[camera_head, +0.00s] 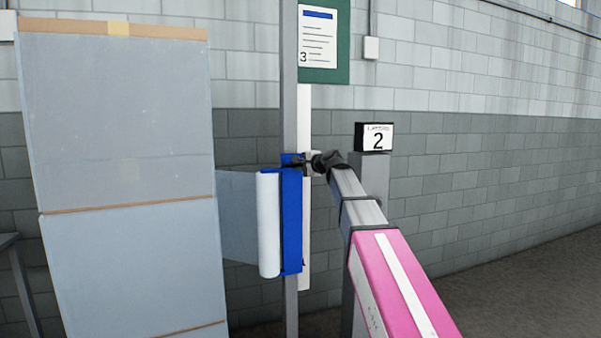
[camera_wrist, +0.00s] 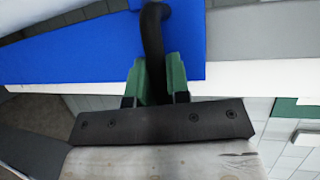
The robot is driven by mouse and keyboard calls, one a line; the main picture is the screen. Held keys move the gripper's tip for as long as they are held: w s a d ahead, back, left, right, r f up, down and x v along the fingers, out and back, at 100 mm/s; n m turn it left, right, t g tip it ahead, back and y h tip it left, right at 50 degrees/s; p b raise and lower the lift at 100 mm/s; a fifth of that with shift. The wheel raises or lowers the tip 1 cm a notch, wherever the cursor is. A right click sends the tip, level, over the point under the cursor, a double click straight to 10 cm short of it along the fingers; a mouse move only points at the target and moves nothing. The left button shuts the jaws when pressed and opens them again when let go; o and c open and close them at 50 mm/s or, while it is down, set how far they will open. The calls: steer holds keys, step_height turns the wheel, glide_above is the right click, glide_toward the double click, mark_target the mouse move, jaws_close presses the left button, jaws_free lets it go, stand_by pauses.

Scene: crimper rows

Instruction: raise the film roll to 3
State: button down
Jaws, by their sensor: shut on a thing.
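The film roll (camera_head: 269,225) is a white upright cylinder on a blue carriage (camera_head: 292,222) on a grey vertical mast (camera_head: 290,80). A sheet of film runs from the roll left to the wrapped load. My gripper (camera_head: 310,163) is at the carriage's upper right side. In the wrist view, the green fingers of my gripper (camera_wrist: 156,80) are shut on a black curved handle (camera_wrist: 152,35) that joins the blue carriage (camera_wrist: 70,50). A paper marked 3 (camera_head: 318,38) on a green board hangs beside the mast, well above the carriage and roll.
A tall film-wrapped load (camera_head: 125,140) stands at the left. A small sign marked 2 (camera_head: 376,137) tops a grey post (camera_head: 371,175) right of the mast, close behind my arm. A block wall is behind. The floor at right is clear.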

step_height(320, 180, up, 43)
steer(key=shift+r, duration=0.15)
steer(key=c, duration=1.1)
jaws_free()
steer(key=shift+r, duration=0.1)
steer(key=shift+s, duration=0.1)
steer(key=v, duration=1)
steer(key=shift+s+d, duration=0.2)
steer(key=shift+d, duration=0.05)
